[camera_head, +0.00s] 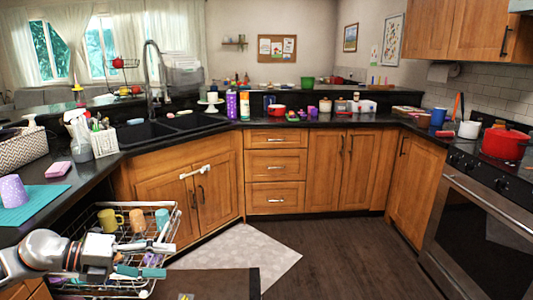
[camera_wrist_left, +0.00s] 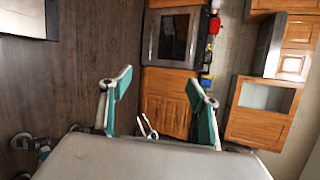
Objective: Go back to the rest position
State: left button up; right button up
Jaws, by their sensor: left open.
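My left gripper (camera_head: 163,259) reaches in from the left in the head view, in front of a wire dish rack (camera_head: 92,292). It is open, with its teal-padded fingers apart. In the left wrist view, the two fingers (camera_wrist_left: 160,84) stand wide apart with nothing between them. A yellow-green mug (camera_head: 110,219), an orange cup (camera_head: 137,216) and a light blue cup (camera_head: 162,218) are in the rack behind my gripper. Part of the rack is hidden by my arm.
The black counter carries a pink sponge (camera_head: 57,169), a purple dotted cup (camera_head: 13,190) on a teal mat (camera_head: 36,203) and a double sink (camera_head: 150,132). A red pot (camera_head: 504,143) sits on the stove at the right. The dark wooden floor (camera_head: 340,255) is clear in the middle.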

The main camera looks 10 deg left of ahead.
pick_arm(q)
jog(key=s+d+f+n+t+y+p, duration=0.1)
jog(key=s+d+f+n+t+p, duration=0.25)
jog(key=d+f+n+t, duration=0.8)
jog(key=s+d+f+n+g+y+p, duration=0.1)
jog(key=s+d+f+n+g+y, duration=0.2)
jog(key=s+f+n+g+y, duration=0.4)
jog(key=s+f+n+g, duration=0.1)
jog(key=s+f+n, duration=0.7)
jog(key=s, duration=0.4)
jog(key=shift+d+f+n+y+p, duration=0.3)
jog(key=shift+f+n, duration=0.05)
jog(key=shift+n, duration=0.3)
pick_arm(e)
jog(key=shift+s+a+r, duration=0.1)
jog(key=shift+s+r, duration=0.25)
jog(key=shift+r, duration=0.3)
jog(key=shift+s+a+r, duration=0.1)
jog(key=shift+s+r, duration=0.2)
jog(key=shift+r, duration=0.3)
pick_arm(q)
jog(key=shift+g, duration=0.25)
